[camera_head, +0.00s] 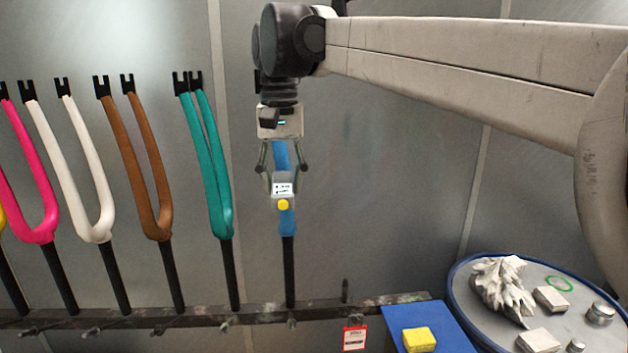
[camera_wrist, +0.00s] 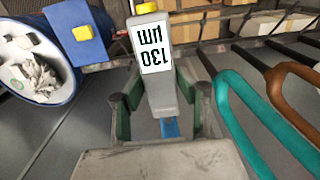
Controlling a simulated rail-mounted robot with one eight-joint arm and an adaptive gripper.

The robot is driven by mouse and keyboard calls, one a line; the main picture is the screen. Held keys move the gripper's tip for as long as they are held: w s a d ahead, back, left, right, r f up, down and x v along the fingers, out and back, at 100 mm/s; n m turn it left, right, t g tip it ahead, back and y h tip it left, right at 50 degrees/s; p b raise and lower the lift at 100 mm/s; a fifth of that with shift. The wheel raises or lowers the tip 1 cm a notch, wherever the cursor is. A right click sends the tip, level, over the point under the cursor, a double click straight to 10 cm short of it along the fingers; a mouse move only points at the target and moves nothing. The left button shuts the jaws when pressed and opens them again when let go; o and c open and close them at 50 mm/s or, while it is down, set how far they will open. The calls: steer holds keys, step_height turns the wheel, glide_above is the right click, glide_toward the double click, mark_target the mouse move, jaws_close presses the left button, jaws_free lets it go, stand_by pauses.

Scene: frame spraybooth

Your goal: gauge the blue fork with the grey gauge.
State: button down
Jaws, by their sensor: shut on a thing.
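The grey gauge (camera_head: 283,188) has a white display and a yellow button. My gripper (camera_head: 283,174) is shut on it, one finger on each side. In the wrist view the gauge (camera_wrist: 160,95) reads "130 µm", with the text upside down, between the fingers of my gripper (camera_wrist: 160,104). The blue fork (camera_head: 288,222) stands upright on its dark stem in the rail, and the gauge is in front of it. A piece of the blue fork also shows below the gauge in the wrist view (camera_wrist: 171,129). The gauge and my gripper hide much of the fork; contact cannot be seen directly.
A teal fork (camera_head: 219,190) stands close on the left, then brown (camera_head: 154,182), white and pink forks along the rail (camera_head: 200,317). At the lower right are a blue mat (camera_head: 455,340) with a yellow block (camera_head: 419,339) and a round blue-rimmed table (camera_head: 460,285) holding rags and blocks.

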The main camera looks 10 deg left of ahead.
mark_target(283, 196)
steer(key=shift+s+d+b, duration=0.15)
steer(key=shift+s+d, duration=0.15)
steer(key=shift+s, duration=0.85)
steer(key=shift+s+d+b, duration=0.2)
steer(key=shift+s+d, duration=0.1)
steer(key=shift+s, duration=0.9)
steer(key=shift+s+d+b, duration=0.15)
steer(key=shift+s+d, duration=0.15)
steer(key=shift+s, duration=0.85)
